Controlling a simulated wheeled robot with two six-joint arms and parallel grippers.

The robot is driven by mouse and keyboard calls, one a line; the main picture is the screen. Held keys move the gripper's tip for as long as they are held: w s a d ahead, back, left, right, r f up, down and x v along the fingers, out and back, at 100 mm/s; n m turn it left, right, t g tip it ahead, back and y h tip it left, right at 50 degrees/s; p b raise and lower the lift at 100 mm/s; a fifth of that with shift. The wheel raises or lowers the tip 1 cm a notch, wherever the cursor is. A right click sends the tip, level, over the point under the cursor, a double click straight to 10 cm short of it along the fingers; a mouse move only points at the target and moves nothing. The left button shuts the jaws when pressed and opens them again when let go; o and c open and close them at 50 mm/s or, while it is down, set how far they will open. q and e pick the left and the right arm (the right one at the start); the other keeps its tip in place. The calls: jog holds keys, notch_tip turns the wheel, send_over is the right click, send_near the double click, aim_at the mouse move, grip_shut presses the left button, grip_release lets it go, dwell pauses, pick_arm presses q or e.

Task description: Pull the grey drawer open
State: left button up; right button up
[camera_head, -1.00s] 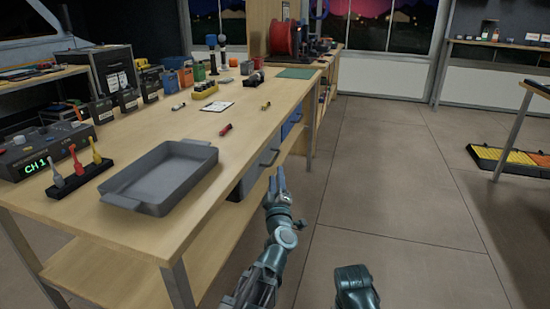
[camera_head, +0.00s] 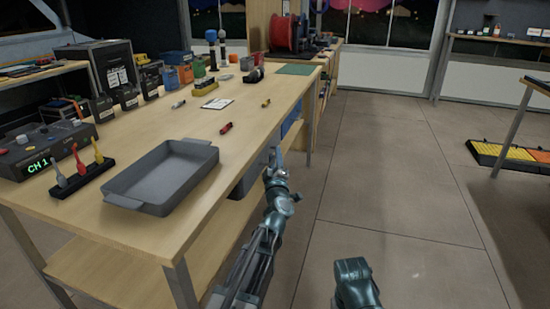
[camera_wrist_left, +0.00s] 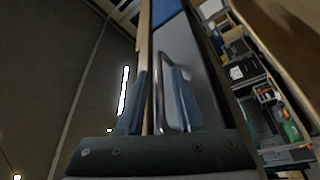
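The grey drawer (camera_head: 245,182) sits under the workbench top on its right side, and it looks shut. Its front also shows in the left wrist view (camera_wrist_left: 203,70), with a metal bar handle (camera_wrist_left: 181,112). My left gripper (camera_head: 275,158) is at the drawer front and hides the handle in the head view.
The workbench (camera_head: 240,135) carries a grey tray (camera_head: 165,175), a control box (camera_head: 45,150) and several small items. A blue drawer (camera_head: 291,128) is farther along the same side. The floor (camera_head: 390,190) right of the bench is clear.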

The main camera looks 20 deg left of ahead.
pick_arm(q)
grip_shut()
dwell(1.2)
